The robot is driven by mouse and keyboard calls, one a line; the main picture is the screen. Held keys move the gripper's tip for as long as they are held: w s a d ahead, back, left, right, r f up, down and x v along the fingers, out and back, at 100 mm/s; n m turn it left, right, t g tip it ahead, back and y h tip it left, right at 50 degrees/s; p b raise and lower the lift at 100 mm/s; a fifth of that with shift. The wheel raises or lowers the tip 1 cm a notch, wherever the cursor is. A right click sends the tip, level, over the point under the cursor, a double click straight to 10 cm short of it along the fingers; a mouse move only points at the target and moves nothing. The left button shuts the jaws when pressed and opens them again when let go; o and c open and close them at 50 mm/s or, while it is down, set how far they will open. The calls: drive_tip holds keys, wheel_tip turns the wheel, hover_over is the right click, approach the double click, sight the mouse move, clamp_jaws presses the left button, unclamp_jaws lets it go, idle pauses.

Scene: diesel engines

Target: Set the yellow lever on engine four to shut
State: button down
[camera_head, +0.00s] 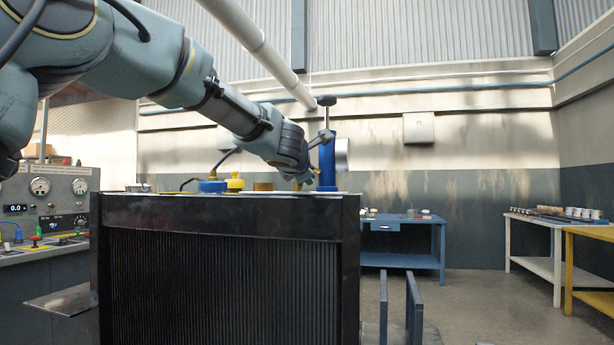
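An engine with a black radiator front (228,285) stands close in the lower middle. I cannot read a number on it. On top, a yellow cap-like part (235,182) sits above a blue base (213,186), with a brass-coloured part (263,186) to its right. A blue upright housing (327,165) with a dark round knob on a stem (326,101) stands at the right end. My gripper (314,163) is beside this housing, over the engine top. Its fingers are small and partly lost against the housing. I cannot make out a yellow lever for certain; the gripper may hide it.
A control panel with gauges (40,186) stands at the left. A blue workbench (402,262) is behind to the right, with white (532,266) and yellow (590,232) tables farther right. A blue frame (414,305) stands right of the engine. Floor between it and the tables is clear.

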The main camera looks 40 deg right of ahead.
drive_tip(key=shift+f, duration=0.1)
drive_tip(key=c, duration=0.8)
unclamp_jaws()
drive_tip(key=shift+c, duration=0.2)
drive_tip(key=v, duration=1.1)
drive_tip(key=shift+d, duration=0.1)
